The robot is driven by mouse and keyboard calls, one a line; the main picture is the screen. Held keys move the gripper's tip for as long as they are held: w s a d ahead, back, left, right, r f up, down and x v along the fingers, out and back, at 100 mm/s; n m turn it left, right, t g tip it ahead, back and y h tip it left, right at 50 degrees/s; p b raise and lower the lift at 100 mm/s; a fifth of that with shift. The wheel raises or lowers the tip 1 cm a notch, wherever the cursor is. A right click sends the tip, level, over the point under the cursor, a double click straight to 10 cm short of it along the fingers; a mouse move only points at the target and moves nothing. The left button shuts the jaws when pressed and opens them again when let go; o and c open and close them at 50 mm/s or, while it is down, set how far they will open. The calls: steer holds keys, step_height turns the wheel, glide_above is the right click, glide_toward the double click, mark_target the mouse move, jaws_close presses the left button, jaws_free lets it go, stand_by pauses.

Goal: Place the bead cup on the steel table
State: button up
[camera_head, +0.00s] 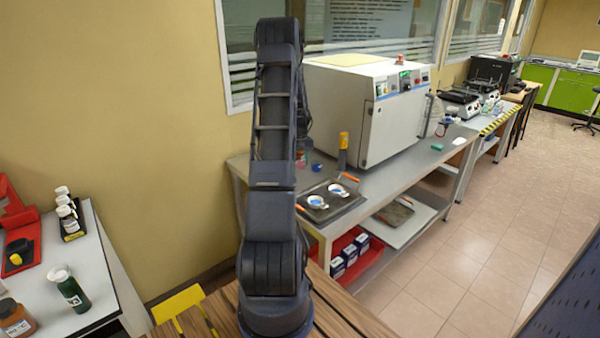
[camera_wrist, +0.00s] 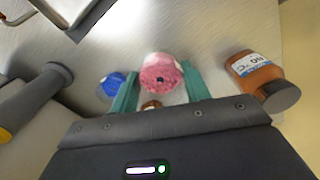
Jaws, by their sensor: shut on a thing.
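I cannot tell whether the cup touches that surface. In the head view the steel table (camera_head: 408,150) stands right of my arm, and my arm hides most of the gripper.
A blue round item (camera_wrist: 111,85) is close left of the fingers, and a brown bottle (camera_wrist: 250,70) lies close right. A white machine (camera_head: 365,110) fills the table's back. A dark tray (camera_head: 345,203) with two white cups is at its front left. The front strip has free room.

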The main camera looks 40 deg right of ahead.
steer(key=shift+f, duration=3)
steer(key=o, duration=1)
steer(key=shift+f, duration=0.1)
